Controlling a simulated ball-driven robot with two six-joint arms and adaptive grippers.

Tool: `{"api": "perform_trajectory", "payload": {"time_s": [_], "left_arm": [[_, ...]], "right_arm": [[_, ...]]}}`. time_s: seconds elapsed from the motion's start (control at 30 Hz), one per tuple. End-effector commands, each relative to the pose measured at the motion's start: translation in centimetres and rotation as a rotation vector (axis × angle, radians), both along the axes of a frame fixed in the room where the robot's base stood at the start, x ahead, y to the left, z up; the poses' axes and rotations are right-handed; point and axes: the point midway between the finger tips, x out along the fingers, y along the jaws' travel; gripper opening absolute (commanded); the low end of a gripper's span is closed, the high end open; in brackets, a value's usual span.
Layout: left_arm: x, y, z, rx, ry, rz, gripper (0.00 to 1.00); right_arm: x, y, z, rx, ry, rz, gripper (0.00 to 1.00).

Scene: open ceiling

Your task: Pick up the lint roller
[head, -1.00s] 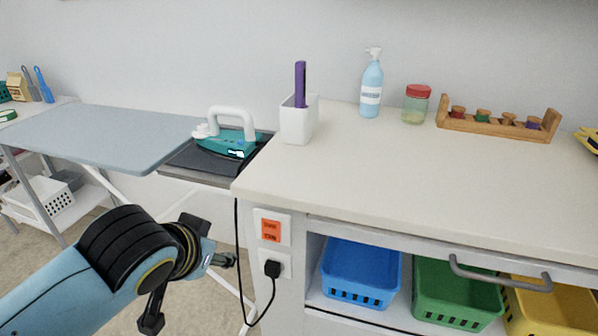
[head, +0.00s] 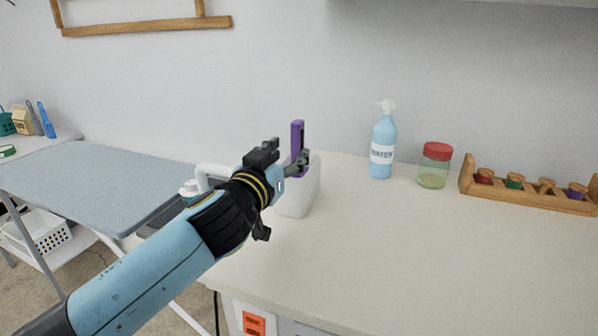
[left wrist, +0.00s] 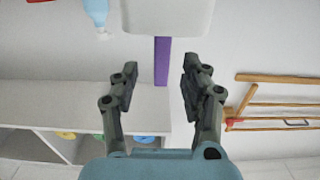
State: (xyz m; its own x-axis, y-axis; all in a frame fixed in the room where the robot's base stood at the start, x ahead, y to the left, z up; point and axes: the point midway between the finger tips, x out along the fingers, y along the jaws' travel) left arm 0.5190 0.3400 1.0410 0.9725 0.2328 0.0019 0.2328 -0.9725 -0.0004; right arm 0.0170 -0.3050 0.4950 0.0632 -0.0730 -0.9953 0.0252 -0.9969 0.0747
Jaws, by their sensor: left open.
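The lint roller shows as an upright purple handle (head: 298,140) standing in a white holder (head: 300,197) on the counter. My left gripper (head: 284,160) is open at the handle and partly covers its lower part and the holder in the head view. In the left wrist view, which looks upside down, the purple handle (left wrist: 161,62) lies between the two spread fingers (left wrist: 159,78), with a gap on each side. The white holder (left wrist: 166,15) is at the top there. The roller's lower end is hidden inside the holder. My right gripper is not in view.
A spray-type blue bottle (head: 382,148), a red-lidded jar (head: 434,166) and a wooden rack (head: 530,190) stand to the right. The iron's white handle (head: 212,172) is behind my arm on the left. The front of the counter (head: 400,260) is clear.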

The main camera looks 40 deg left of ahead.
Motion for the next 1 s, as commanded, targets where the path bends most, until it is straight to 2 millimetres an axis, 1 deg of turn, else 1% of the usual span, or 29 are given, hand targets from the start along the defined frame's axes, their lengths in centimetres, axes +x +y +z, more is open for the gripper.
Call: {"api": "perform_trajectory", "payload": {"time_s": [0.07, 0.13, 0.23, 0.33, 0.43, 0.53, 0.73, 0.77, 0.87, 1.0], "left_arm": [[0.7, 0.2, 0.1, 0.0, 0.0, 0.0, 0.46], [1.2, 0.3, 0.2, 0.0, 0.0, 0.0, 0.46], [2.3, 0.7, 0.8, 0.0, 0.0, 0.0, 0.46], [3.9, 1.2, 1.4, -0.001, 0.0, 0.001, 0.46], [5.2, 1.5, 1.1, 0.0, 0.001, 0.001, 0.46], [5.9, 1.7, 1.0, -0.002, 0.001, 0.001, 0.46], [6.0, 1.7, 0.9, -0.001, 0.002, 0.001, 0.46], [6.0, 1.7, 0.9, -0.001, 0.002, 0.001, 0.45], [5.9, 1.7, 0.9, -0.001, 0.002, 0.001, 0.32], [5.9, 1.7, 0.9, -0.001, 0.002, 0.001, 0.13]], "right_arm": [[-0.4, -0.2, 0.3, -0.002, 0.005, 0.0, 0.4], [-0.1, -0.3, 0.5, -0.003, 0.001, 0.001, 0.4], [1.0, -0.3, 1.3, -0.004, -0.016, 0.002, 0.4], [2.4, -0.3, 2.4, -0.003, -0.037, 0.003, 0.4], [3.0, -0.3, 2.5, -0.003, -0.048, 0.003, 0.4], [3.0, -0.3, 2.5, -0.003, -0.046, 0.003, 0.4], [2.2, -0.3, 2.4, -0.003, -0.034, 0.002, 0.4], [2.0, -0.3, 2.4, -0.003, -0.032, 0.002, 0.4], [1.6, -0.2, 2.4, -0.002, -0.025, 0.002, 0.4], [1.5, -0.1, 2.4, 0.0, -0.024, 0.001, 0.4]]}}
